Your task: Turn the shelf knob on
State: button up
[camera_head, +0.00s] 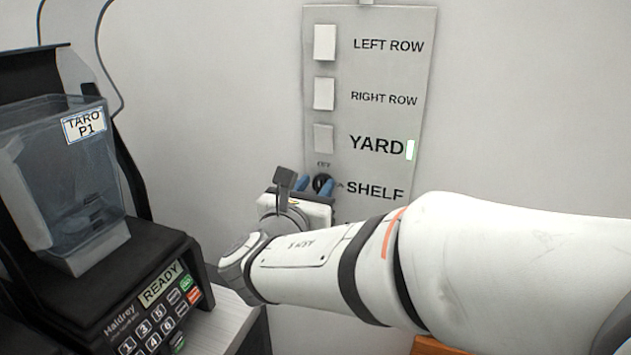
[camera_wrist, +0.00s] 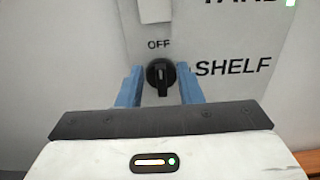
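The shelf knob (camera_wrist: 161,75) is a round black knob on the grey wall panel, beside the label SHELF. In the wrist view its grip bar stands upright, below the word OFF. In the head view the knob (camera_head: 322,183) shows partly behind my gripper. My gripper (camera_wrist: 161,88) has two blue fingers, one on each side of the knob, with a visible gap to it on both sides. The gripper is open. In the head view my gripper (camera_head: 313,187) is at the panel, and my arm hides the panel's lower part.
A small green light (camera_head: 410,150) glows beside YARD. A black machine (camera_head: 120,262) with a clear container (camera_head: 70,175) and keypad stands at left.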

jog(key=shift+w+d, duration=0.15)
jog(key=shift+w, duration=0.3)
jog(key=shift+c, duration=0.2)
grip_shut()
